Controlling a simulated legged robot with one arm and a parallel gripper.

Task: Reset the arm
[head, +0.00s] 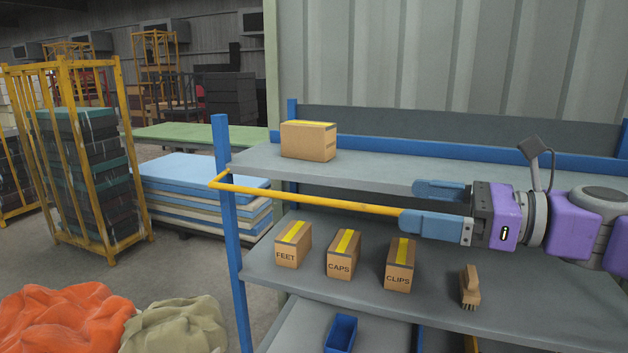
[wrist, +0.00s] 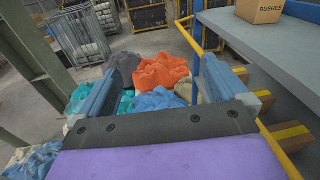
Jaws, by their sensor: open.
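My gripper (head: 428,206) is at the right in the head view, with its two blue fingers apart and pointing left. Nothing is between the fingers. It is in front of the shelf rack, near the height of the upper shelf (head: 380,172). A yellow bar (head: 310,196) runs along the rack's front, and its right end meets the near finger in the picture; I cannot tell if they touch. In the wrist view the open fingers (wrist: 150,88) frame the floor and the heaps beyond, and the bar passes to the right of them.
A box (head: 308,141) stands on the upper shelf; it reads BUSHES in the wrist view (wrist: 260,10). Boxes FEET (head: 292,246), CAPS (head: 343,255), CLIPS (head: 399,267) and a brush (head: 470,288) stand below. Orange (head: 65,318) and beige heaps (head: 178,326) lie at left.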

